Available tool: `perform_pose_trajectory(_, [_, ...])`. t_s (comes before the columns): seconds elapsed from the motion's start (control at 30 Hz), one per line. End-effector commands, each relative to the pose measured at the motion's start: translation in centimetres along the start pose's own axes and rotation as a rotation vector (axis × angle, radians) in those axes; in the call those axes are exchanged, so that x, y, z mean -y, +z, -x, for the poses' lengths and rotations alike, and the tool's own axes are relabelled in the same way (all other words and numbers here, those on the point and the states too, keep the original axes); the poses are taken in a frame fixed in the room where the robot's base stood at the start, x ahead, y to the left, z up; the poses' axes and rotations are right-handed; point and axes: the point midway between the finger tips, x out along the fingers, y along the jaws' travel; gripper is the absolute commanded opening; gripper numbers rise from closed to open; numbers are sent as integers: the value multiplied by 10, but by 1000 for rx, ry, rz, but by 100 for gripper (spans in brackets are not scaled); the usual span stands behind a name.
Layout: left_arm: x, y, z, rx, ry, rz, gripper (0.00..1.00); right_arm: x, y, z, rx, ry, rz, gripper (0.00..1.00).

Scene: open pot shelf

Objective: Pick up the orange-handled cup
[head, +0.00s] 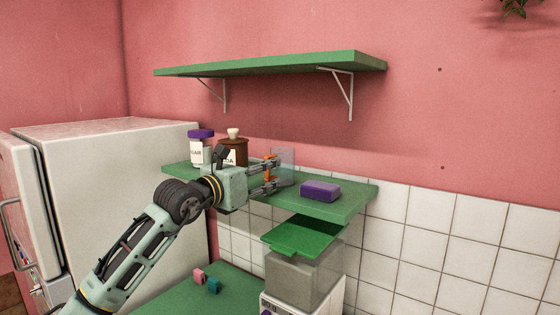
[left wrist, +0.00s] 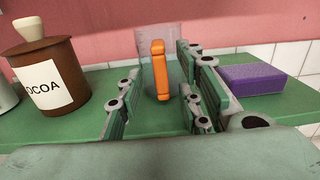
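The cup (head: 286,163) is clear, see-through and upright on the lower green shelf, with its orange handle (left wrist: 159,70) facing my left gripper. My left gripper (head: 274,174) is open at the cup's near side. In the left wrist view its fingers (left wrist: 158,88) stand apart on either side of the handle, with a gap on each side. Part of the cup's right side is hidden behind the right finger there. I cannot tell how deep the handle sits between the fingers. My right gripper is not in view.
A brown cocoa jar (head: 236,150) and a purple-lidded jar (head: 200,148) stand left of the cup. A purple block (head: 320,191) lies to its right. The upper green shelf (head: 270,65) hangs overhead. A green-lidded container (head: 303,235) stands below.

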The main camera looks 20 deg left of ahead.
Motion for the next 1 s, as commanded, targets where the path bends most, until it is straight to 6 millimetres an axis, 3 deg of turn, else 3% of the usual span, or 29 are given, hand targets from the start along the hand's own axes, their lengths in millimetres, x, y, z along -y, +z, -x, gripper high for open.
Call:
perform_pose_trajectory(0.1, [1, 1, -12, -1, -1, 0, 34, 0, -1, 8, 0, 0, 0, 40])
perform_pose_trajectory(0.37, [1, -1, -14, 1, -1, -1, 34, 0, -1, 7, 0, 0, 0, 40])
perform_pose_trajectory(0.73, [1, -1, -14, 1, -1, 0, 1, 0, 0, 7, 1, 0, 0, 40])
perform_pose_trajectory(1.0, [1, -1, -14, 1, -1, 0, 0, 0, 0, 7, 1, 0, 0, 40])
